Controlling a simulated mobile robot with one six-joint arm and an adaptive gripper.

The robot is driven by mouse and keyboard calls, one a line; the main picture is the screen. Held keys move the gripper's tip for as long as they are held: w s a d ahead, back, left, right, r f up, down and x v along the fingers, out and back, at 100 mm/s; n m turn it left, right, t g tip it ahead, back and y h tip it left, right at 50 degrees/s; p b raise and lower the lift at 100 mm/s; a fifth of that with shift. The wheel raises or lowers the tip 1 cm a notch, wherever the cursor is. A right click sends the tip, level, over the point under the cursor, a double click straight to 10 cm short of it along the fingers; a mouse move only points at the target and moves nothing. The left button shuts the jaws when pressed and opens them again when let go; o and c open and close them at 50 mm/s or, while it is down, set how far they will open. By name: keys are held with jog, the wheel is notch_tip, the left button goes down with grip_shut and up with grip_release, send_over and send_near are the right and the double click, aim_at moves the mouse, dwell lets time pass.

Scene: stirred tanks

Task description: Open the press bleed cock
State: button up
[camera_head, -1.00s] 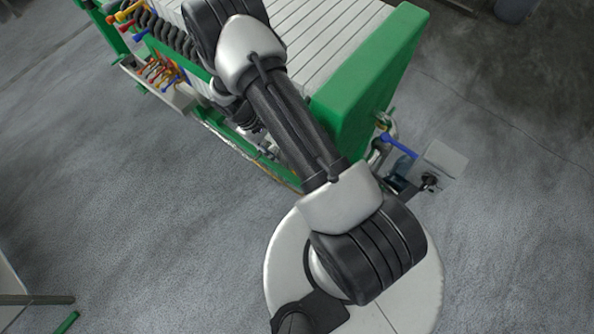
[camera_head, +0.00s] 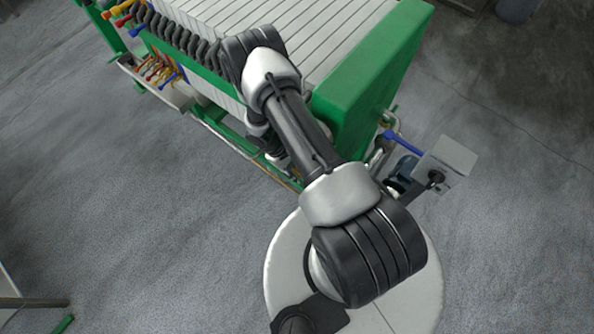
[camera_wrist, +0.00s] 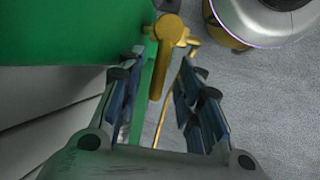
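A yellow cock (camera_wrist: 171,27) with a straight yellow lever (camera_wrist: 156,75) shows in the wrist view, beside the green press frame (camera_wrist: 75,35). Its lever points toward my gripper. I take it for the press bleed cock; no label shows. My gripper (camera_wrist: 161,58) is open, with one finger on each side of the lever. I see gaps on both sides, and contact does not show. In the head view the gripper is mostly hidden behind my arm, low beside the filter press (camera_head: 365,80).
A blue-handled valve (camera_head: 403,143) and a grey box (camera_head: 447,163) stand at the press's right end. Several coloured levers (camera_head: 158,70) line its far left side. A thin yellow pipe (camera_wrist: 166,105) runs below the cock. Open floor (camera_head: 130,220) lies to the left.

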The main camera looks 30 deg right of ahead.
grip_shut()
dwell(0.5)
dwell(0.3)
